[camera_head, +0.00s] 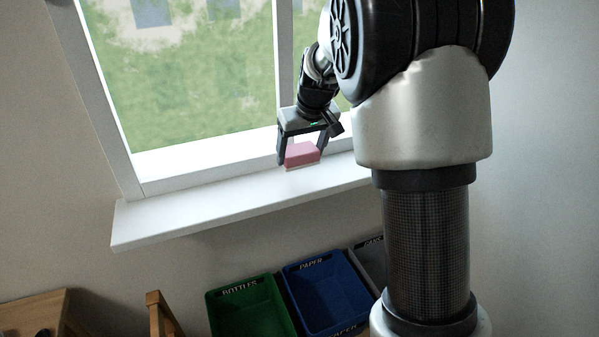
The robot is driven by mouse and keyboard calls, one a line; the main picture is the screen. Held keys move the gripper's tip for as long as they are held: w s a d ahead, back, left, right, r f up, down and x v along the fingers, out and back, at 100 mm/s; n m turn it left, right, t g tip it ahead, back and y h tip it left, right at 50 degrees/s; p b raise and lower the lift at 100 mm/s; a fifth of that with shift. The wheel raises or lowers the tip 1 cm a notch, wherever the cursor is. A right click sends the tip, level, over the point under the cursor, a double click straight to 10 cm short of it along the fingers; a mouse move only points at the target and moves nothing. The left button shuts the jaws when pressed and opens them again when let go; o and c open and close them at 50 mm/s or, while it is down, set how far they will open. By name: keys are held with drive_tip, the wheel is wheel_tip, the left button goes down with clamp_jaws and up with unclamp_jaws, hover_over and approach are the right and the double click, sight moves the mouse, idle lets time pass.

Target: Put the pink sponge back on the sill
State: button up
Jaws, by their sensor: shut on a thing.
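The pink sponge (301,154) is between the two fingers of my gripper (300,158), which is shut on it. The sponge has a pale underside. The white sill (200,216) runs below the window, and the sponge appears over its right part, near the window frame. I cannot tell whether the sponge touches the sill or is held just above it. My arm covers the right end of the sill.
Below the sill stand a green bin (250,305) marked BOTTLES, a blue bin (325,295) marked PAPER and a grey bin (371,262). Wooden furniture (35,312) is at the lower left. The left part of the sill is clear.

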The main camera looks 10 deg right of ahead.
sight(302, 166)
drive_tip(key=shift+f, duration=3.1)
drive_tip(key=shift+f+b, duration=0.15)
drive_tip(key=shift+b, duration=0.2)
drive_tip(key=o, duration=0.9)
